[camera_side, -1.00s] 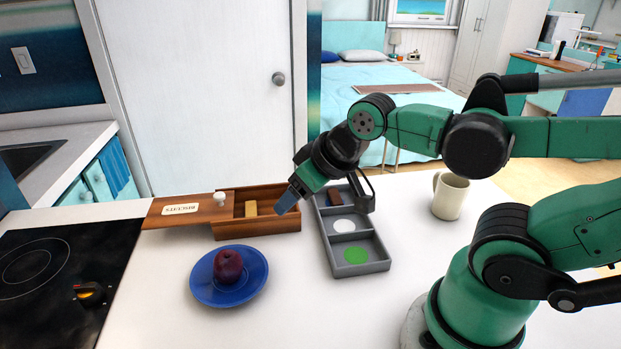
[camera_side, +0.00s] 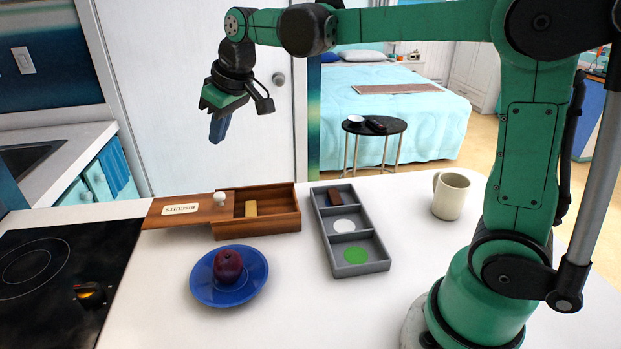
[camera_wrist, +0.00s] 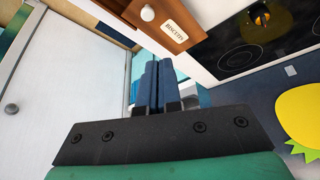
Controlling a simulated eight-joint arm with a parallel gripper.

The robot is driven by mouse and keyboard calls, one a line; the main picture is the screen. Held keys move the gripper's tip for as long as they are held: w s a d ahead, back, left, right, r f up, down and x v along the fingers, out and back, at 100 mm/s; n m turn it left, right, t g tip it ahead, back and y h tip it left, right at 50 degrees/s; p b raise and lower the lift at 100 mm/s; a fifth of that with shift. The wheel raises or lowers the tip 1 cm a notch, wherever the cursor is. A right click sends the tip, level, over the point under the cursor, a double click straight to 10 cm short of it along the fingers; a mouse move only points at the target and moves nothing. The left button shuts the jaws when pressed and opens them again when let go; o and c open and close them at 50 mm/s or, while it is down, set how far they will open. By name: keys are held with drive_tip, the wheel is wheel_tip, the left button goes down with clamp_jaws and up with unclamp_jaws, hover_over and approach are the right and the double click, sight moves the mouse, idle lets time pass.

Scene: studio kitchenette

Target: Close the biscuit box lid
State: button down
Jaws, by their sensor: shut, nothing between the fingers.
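The wooden biscuit box (camera_side: 284,222) stands on the white counter with its top partly uncovered. Its lid (camera_side: 168,211), with a BISCUITS label and a white knob (camera_side: 220,198), is slid out to the left. A tan biscuit (camera_side: 251,208) shows inside the box's open part. In the wrist view the lid (camera_wrist: 192,30) and its knob (camera_wrist: 147,13) are at the top, and the box itself is mostly out of frame. My gripper (camera_side: 217,138) is shut and empty, high above the lid and box, pointing down. Its closed blue fingers also show in the wrist view (camera_wrist: 157,85).
A blue plate (camera_side: 257,278) with a dark red fruit (camera_side: 228,266) sits in front of the box. A grey divided tray (camera_side: 363,270) stands to its right, then a cream mug (camera_side: 451,196). A black hob (camera_side: 60,270) is at the left.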

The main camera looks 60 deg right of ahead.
drive_tip(key=n+g, duration=0.1)
hover_over(206, 202)
drive_tip(key=s, duration=0.1)
wheel_tip(206, 202, down, 3)
drive_tip(key=x, duration=1)
drive_tip(key=shift+f, duration=0.1)
drive_tip(key=shift+s+d+f, duration=0.1)
drive_tip(key=shift+s+d, duration=0.15)
drive_tip(key=shift+s, duration=0.65)
drive_tip(key=shift+s+d+f, duration=0.15)
drive_tip(key=shift+s, duration=0.4)
drive_tip(key=shift+s+d+f, duration=0.1)
drive_tip(key=shift+s+d, duration=0.1)
drive_tip(key=shift+s, duration=0.3)
drive_tip(key=s+d, duration=0.9)
drive_tip(key=shift+s+d, duration=0.35)
